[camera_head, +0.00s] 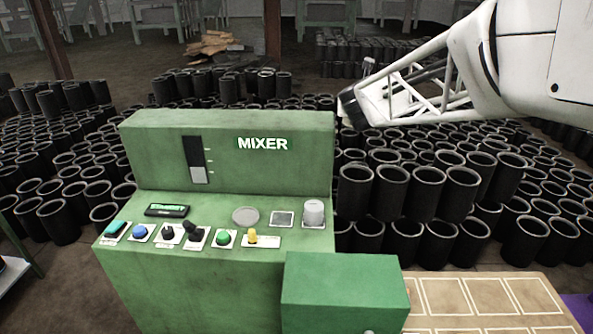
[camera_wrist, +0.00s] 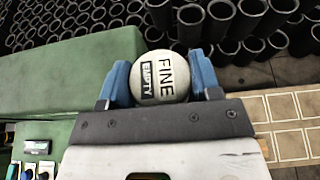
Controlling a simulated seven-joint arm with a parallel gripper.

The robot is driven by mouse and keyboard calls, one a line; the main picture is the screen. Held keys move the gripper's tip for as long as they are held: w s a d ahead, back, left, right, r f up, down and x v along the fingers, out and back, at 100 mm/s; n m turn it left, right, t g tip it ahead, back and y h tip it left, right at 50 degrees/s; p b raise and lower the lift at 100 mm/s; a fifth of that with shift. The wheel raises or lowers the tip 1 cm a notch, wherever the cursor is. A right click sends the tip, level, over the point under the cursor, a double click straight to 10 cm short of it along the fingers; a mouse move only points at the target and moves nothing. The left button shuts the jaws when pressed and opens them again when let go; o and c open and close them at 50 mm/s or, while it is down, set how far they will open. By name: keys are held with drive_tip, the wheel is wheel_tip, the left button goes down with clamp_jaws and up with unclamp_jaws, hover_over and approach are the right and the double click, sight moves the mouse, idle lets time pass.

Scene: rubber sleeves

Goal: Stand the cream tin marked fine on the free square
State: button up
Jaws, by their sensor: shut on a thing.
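The cream tin (camera_wrist: 166,76) marked FINE and EMPTY shows in the wrist view, its round marked face toward the camera. My gripper (camera_wrist: 160,82) is shut on it, with a blue finger on each side. In the head view my arm reaches in from the upper right; I cannot make out the tin or fingers there. A pale square (camera_head: 282,219) on the green mixer console (camera_head: 230,150) looks bare. A grey-white cylinder (camera_head: 313,212) stands beside it on another pad. A tan board (camera_head: 412,322) at the lower right has several pale-outlined squares; those in view look empty.
Many black rubber sleeves (camera_head: 443,190) stand behind and right of the console. A green box (camera_head: 345,290) juts up at the console's front right. Knobs and buttons (camera_head: 168,233) line the console's sloping panel. A grey disc (camera_head: 245,216) lies near the bare square.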

drive_tip(key=shift+s+a+r, duration=0.15)
drive_tip(key=shift+s+r, duration=0.1)
drive_tip(key=shift+r, duration=0.35)
drive_tip(key=shift+s+a+r, duration=0.15)
drive_tip(key=shift+s+r, duration=0.1)
drive_tip(key=shift+r, duration=0.3)
drive_tip(key=shift+s+a+r, duration=1.4)
drive_tip(key=shift+s+a, duration=0.35)
drive_tip(key=shift+a, duration=0.45)
drive_tip(key=s+a+f, duration=0.3)
drive_tip(key=a+f, duration=0.4)
drive_tip(key=f, duration=0.3)
drive_tip(key=s+a+f, duration=0.4)
drive_tip(key=a+f, duration=0.3)
drive_tip(key=f, duration=0.3)
drive_tip(key=shift+f, duration=0.2)
drive_tip(key=shift+f, duration=3)
drive_tip(key=shift+f, duration=1.9)
